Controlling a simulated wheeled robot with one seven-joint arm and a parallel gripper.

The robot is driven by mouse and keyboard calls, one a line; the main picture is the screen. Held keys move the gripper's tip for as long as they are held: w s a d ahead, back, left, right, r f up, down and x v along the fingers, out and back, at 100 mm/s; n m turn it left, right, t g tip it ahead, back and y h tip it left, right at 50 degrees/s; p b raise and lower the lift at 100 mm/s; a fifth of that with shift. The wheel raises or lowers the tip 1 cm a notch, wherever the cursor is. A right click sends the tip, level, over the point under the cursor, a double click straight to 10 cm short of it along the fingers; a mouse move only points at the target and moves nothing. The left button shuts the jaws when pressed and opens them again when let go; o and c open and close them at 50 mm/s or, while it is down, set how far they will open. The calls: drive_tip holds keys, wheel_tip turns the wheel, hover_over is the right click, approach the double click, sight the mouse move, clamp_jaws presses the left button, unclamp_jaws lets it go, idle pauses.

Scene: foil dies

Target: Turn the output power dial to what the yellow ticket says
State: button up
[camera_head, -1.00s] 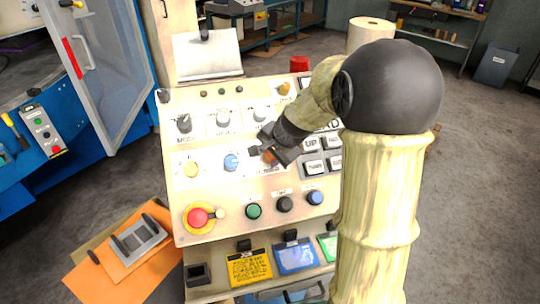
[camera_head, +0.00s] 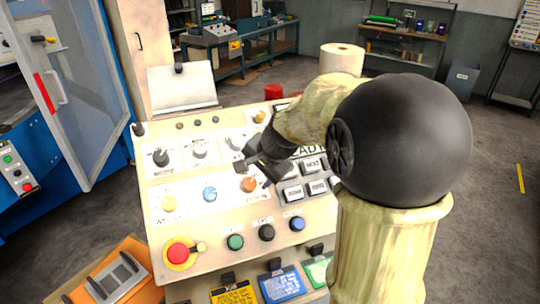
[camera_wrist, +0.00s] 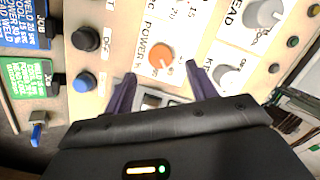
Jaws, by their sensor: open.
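The output power dial (camera_head: 248,184) is an orange knob on the sloped cream control panel. In the wrist view the orange dial (camera_wrist: 161,56) sits beside the printed word POWER, just beyond and between my fingertips. My gripper (camera_head: 254,173) is open and empty close to the dial; its two dark fingers also show in the wrist view (camera_wrist: 160,73). The fingers are not around the dial; I cannot tell the exact gap. The yellow ticket (camera_head: 233,293) hangs below the panel's front edge, partly cut off, its writing too small to read.
A blue dial (camera_head: 210,194) and a yellow knob (camera_head: 168,203) lie left of the orange dial. Grey keys (camera_head: 293,193) are close on the right. Buttons and a red emergency stop (camera_head: 178,253) line the front. Blue (camera_head: 284,286) and green tickets (camera_head: 318,271) hang beside the yellow one.

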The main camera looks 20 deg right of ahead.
drive_tip(key=v, duration=0.9)
drive_tip(key=shift+r, duration=0.25)
drive_tip(key=shift+s+d, duration=0.1)
drive_tip(key=shift+s, duration=0.05)
drive_tip(key=s+a+f+n+g+h, duration=0.1)
drive_tip(key=s+f+n, duration=0.4)
drive_tip(key=f, duration=0.4)
drive_tip(key=s+a+f+n+g+h, duration=0.1)
drive_tip(key=s+f+n+g, duration=0.1)
drive_tip(key=s+f+n, duration=0.4)
wheel_tip(320, 180, down, 3)
drive_tip(key=shift+s+a+p, duration=0.35)
drive_tip(key=shift+s+a, duration=0.05)
drive_tip(key=shift+s, duration=0.25)
idle(0.5)
